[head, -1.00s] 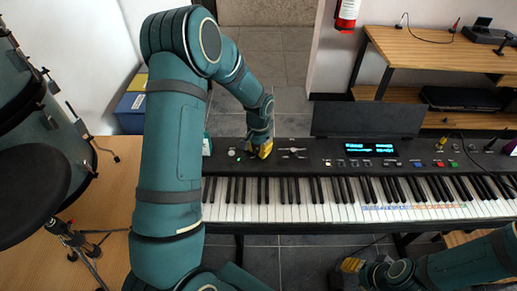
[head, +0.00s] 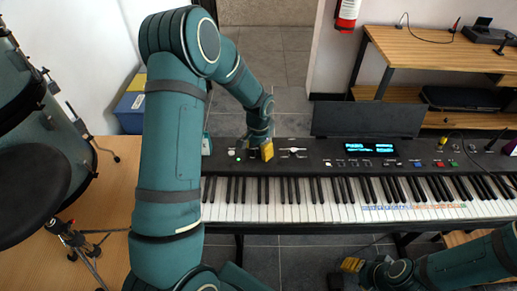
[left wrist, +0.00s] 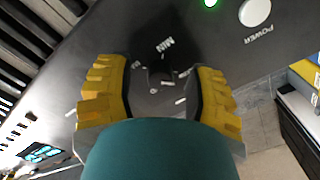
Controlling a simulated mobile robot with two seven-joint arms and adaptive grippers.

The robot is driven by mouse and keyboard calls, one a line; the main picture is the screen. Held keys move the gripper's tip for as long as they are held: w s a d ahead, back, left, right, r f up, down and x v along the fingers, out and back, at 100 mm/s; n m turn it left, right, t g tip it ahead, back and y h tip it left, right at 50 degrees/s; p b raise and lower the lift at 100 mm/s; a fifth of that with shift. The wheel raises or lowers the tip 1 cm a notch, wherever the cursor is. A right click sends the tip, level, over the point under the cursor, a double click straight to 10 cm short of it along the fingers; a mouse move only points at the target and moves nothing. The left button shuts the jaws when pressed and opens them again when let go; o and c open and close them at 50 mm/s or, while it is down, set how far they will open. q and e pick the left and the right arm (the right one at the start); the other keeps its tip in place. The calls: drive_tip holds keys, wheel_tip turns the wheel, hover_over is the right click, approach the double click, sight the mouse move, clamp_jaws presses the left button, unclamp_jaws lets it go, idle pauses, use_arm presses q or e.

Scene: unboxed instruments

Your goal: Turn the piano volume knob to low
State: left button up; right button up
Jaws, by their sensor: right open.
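The digital piano (head: 322,162) spans the middle of the head view. In the left wrist view its dark volume knob (left wrist: 160,76) is hard to make out against the black panel, beside an upside-down "MIN" label (left wrist: 165,46). My left gripper (head: 262,151) is over the left part of the panel, and its yellow fingers (left wrist: 160,95) are apart, one on each side of the knob. I cannot tell whether they touch it, and the knob's pointer is unclear. My right gripper (head: 349,268) is open and empty, low in front of the keys.
A white power button (left wrist: 255,12) and a lit green light (left wrist: 211,2) are near the knob. A music stand (head: 365,121) rises behind the panel. Drums (head: 35,170) stand at the left, and a wooden desk (head: 440,50) is at the back right.

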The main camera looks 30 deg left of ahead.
sight(259, 149)
use_arm(q)
wheel_tip(259, 149, up, 12)
idle(0.6)
idle(0.5)
